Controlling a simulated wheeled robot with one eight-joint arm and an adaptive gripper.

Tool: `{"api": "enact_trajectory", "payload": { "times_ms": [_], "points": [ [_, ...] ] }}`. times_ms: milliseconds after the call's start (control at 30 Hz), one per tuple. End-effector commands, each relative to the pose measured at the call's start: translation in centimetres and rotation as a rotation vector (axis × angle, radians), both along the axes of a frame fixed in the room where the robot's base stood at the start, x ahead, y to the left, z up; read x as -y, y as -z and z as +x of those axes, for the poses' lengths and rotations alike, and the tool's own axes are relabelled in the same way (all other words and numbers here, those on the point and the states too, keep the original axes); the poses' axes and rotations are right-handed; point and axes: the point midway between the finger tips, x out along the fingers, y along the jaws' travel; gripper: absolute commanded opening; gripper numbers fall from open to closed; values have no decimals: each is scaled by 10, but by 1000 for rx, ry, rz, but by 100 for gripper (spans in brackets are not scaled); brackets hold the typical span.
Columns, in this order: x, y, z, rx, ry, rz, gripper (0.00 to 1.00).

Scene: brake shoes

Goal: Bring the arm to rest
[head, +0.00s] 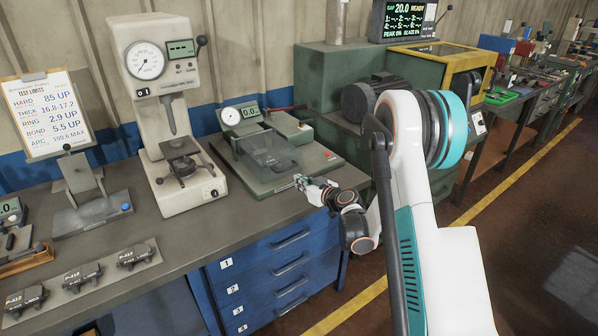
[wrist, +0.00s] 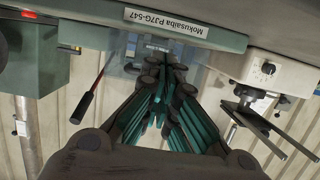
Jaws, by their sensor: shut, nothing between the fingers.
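My gripper (head: 302,181) shows in the head view at the end of my white and teal arm, near the front edge of the bench beside a green gauge machine with a clear cover (head: 268,150). In the wrist view my gripper (wrist: 166,60) has its fingers together, with nothing seen between them. The wrist view appears upside down and shows the green machine's base with a name label (wrist: 166,22) close to the fingertips. I cannot tell whether the fingertips touch it.
A hardness tester (head: 165,110) stands at the bench's left. Several brake pads lie on a grey strip (head: 102,272) in front. A test limits sheet (head: 46,113) leans at the back. Blue drawers (head: 275,265) are below. A green machine with a yellow guard (head: 440,65) stands right.

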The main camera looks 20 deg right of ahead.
Motion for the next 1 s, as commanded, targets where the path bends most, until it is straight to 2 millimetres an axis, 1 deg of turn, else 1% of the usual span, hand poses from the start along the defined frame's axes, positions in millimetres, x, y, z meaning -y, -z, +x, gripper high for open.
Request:
{"api": "enact_trajectory", "payload": {
  "times_ms": [100, 300, 433, 533, 667, 767, 867, 1000],
  "points": [
    [6, 16, -13, 0, 3, 1, 0],
    [10, 34, -26, 1, 3, 1, 0],
    [11, 39, -30, 0, 2, 0, 0],
    [10, 37, -30, -2, 1, 1, 0],
    [4, 20, -33, -25, -7, 2, 0],
    [-6, -3, -37, -59, -16, 2, 0],
    [-18, -30, -47, -104, -24, 3, 0],
    [-32, -64, -65, -165, -30, 2, 0]
  ]
}}
